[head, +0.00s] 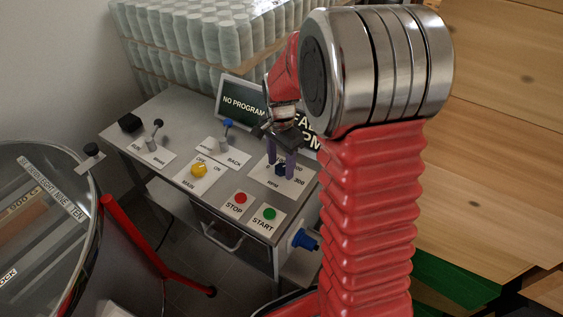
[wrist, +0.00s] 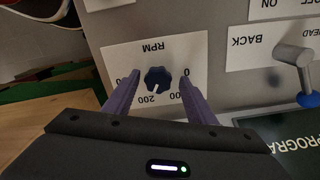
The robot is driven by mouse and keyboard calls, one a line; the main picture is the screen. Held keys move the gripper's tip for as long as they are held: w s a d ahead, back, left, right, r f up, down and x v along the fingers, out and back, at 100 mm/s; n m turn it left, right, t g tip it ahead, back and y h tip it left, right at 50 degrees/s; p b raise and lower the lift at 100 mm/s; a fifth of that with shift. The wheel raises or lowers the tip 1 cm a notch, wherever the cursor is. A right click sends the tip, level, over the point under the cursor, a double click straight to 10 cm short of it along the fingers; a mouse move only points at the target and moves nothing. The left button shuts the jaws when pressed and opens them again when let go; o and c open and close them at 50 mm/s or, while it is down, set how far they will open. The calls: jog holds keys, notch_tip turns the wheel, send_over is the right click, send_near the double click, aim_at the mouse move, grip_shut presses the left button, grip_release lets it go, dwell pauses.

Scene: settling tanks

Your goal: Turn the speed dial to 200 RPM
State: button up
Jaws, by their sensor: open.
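The speed dial is a dark blue lobed knob (wrist: 157,78) on a white plate marked RPM, upside down in the wrist view. The 0 is at its right and the 200 below it; other numbers are partly hidden by my fingers. A white mark on the knob points down, close to the 200; I cannot tell if exactly. My gripper (wrist: 158,75) is open, with one purple finger on each side of the knob and a gap on both sides. In the head view my gripper (head: 281,165) stands over the dial (head: 281,170) at the panel's right.
The grey panel also carries a green START button (head: 269,214), a red STOP button (head: 240,198), a yellow MAIN switch (head: 199,170) and a BACK/AHEAD lever (wrist: 293,55). A display (head: 240,104) reads NO PROGRAM. A glass-topped drum (head: 40,230) stands at left.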

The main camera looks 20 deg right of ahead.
aim_at(280, 166)
notch_tip(280, 166, up, 14)
jog(key=shift+f, duration=0.15)
dwell(0.4)
dwell(0.5)
jog(key=s+a+r+n+t, duration=0.2)
jog(key=s+a+n, duration=0.3)
jog(key=s, duration=0.5)
jog(key=s+a+r+n+t, duration=0.2)
jog(key=s+a+n+t, duration=0.1)
jog(key=s+n, duration=0.6)
jog(key=shift+s+a+n+t, duration=0.3)
jog(key=shift+s+a+n, duration=0.1)
jog(key=shift+s+a, duration=0.55)
